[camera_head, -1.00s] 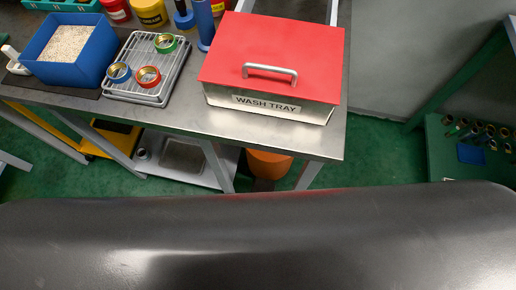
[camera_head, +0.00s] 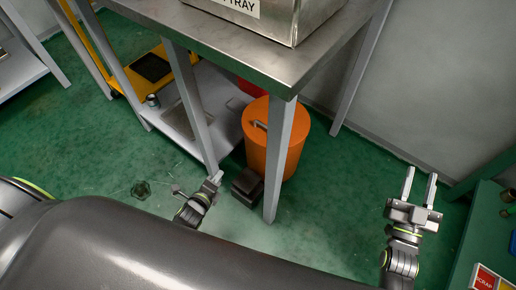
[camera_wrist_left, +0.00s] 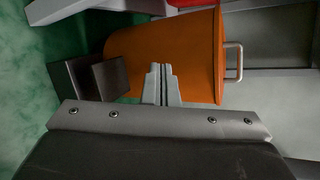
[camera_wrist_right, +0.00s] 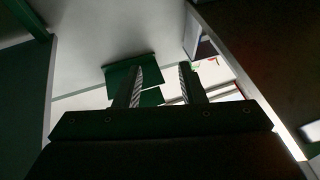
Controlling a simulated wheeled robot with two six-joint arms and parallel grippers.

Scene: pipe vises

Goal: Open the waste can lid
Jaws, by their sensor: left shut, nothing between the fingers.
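The orange waste can (camera_head: 282,150) stands on the green floor under the corner of the steel table, partly behind a table leg. Its orange top with a small handle (camera_head: 258,125) looks shut. A dark block like a pedal (camera_head: 247,186) sits at its base. My left gripper (camera_head: 216,177) is shut and empty, low down to the left of the dark block. In the left wrist view the closed fingers (camera_wrist_left: 162,72) appear in front of the can (camera_wrist_left: 170,50), with the dark block (camera_wrist_left: 92,78) to their left. My right gripper (camera_head: 420,182) is open and empty, off to the right.
Table legs (camera_head: 280,160) stand close to the can and my left gripper. A low shelf (camera_head: 190,110) lies left of the can. The wash tray (camera_head: 270,15) is on the table above. A green bench (camera_head: 490,225) is at the right. Floor between can and right gripper is clear.

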